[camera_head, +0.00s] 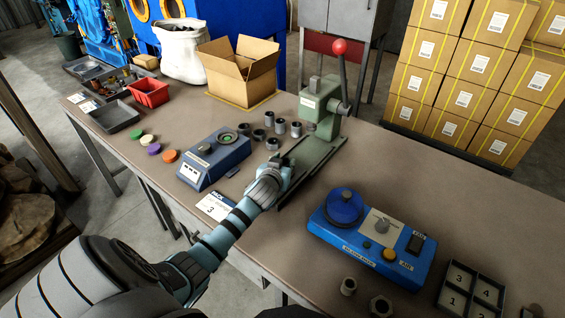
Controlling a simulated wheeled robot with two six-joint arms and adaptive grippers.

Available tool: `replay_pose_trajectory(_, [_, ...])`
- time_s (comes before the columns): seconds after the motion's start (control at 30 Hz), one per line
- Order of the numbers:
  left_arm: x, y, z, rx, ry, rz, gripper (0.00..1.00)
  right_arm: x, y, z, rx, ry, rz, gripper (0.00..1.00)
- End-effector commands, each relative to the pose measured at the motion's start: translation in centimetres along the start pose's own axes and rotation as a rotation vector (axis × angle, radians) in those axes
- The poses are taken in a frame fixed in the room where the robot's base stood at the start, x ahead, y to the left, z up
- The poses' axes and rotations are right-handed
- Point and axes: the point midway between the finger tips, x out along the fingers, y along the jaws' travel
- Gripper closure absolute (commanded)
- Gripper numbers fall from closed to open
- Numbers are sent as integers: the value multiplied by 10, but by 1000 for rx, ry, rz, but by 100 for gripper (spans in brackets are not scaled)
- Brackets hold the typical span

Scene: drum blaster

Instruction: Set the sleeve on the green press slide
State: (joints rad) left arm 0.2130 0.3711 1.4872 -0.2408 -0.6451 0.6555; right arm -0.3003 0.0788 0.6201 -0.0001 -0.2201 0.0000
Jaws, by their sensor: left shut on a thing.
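The green press (321,112) stands upright on the table, with a lever and a red knob at its top. Its green slide (308,158) runs from its foot toward me. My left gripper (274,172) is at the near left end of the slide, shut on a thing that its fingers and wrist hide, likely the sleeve. I cannot tell whether it touches the slide. Several grey metal sleeves (280,127) stand upright on the table left of the press. My right gripper is not in view.
A blue-grey gauge box (213,160) and a card marked 3 (213,206) lie left of my arm. A blue control box (372,240) stands to the right, near a numbered tray (470,289). An open carton (240,75) and a red bin (149,93) are at the back.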

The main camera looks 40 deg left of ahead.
Motion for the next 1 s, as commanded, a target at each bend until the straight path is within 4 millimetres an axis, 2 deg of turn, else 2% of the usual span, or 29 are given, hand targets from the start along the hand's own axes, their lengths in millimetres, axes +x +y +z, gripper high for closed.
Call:
replay_pose_trajectory(0.03, [1,0,1,0,1,0,100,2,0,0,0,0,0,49])
replay_pose_trajectory(0.07, [0,0,0,0,1,0,64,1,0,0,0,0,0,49])
replay_pose_trajectory(0.1, [0,0,0,0,1,0,60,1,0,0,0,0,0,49])
replay_pose_trajectory(0.37, [0,0,1,0,-1,0,60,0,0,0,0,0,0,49])
replay_pose_trajectory(0.47, [-6,0,-1,0,-1,0,60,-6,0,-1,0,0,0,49])
replay_pose_trajectory(1.0, [-70,0,-3,-1,-2,1,60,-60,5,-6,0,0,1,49])
